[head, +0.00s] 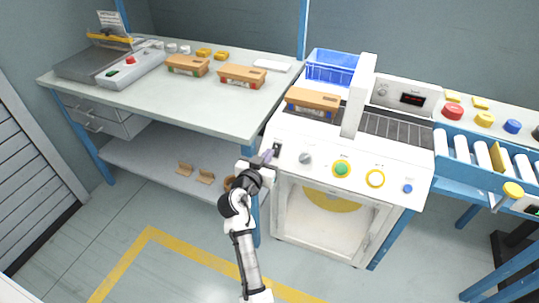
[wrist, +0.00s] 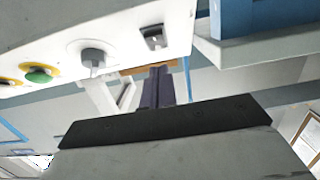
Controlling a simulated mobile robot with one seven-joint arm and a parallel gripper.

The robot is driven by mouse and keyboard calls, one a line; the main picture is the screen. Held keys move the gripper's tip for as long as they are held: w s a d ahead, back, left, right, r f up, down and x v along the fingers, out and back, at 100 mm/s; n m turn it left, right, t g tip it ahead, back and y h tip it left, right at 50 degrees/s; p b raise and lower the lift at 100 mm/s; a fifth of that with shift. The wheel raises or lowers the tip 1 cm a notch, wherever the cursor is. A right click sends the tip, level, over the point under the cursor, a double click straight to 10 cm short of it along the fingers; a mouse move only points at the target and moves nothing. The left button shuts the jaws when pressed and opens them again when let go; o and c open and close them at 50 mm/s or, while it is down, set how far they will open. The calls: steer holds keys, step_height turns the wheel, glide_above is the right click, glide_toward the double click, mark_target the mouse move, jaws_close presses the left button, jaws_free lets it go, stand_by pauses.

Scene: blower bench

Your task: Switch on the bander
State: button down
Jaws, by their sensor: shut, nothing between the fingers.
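The bander (head: 352,140) is the white machine in the middle of the head view, with an upright arch and a front control panel. At the panel's left end is a small dark rocker switch (head: 277,149), also seen in the wrist view (wrist: 153,38). Beside it are a grey knob (head: 305,158) and a green button (head: 341,169) in a yellow ring. My gripper (head: 267,156) is shut and empty, just left of the switch in the head view. In the wrist view its fingers (wrist: 157,88) appear below the switch, apart from it in the picture; I cannot tell the depth gap.
A yellow-ringed button (head: 375,178) and a blue button (head: 408,188) sit further right on the panel. A banded carton (head: 312,99) lies by the arch, with a blue crate (head: 331,66) behind. The workbench (head: 180,100) stands left; a roller conveyor (head: 484,154) adjoins right.

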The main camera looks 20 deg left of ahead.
steer(key=w+f, duration=0.1)
steer(key=f, duration=0.2)
steer(key=shift+w, duration=0.4)
steer(key=b, duration=0.2)
steer(key=shift+w+f+t+b, duration=0.1)
steer(key=shift+w+t+b, duration=0.05)
steer(key=shift+t+b, duration=0.15)
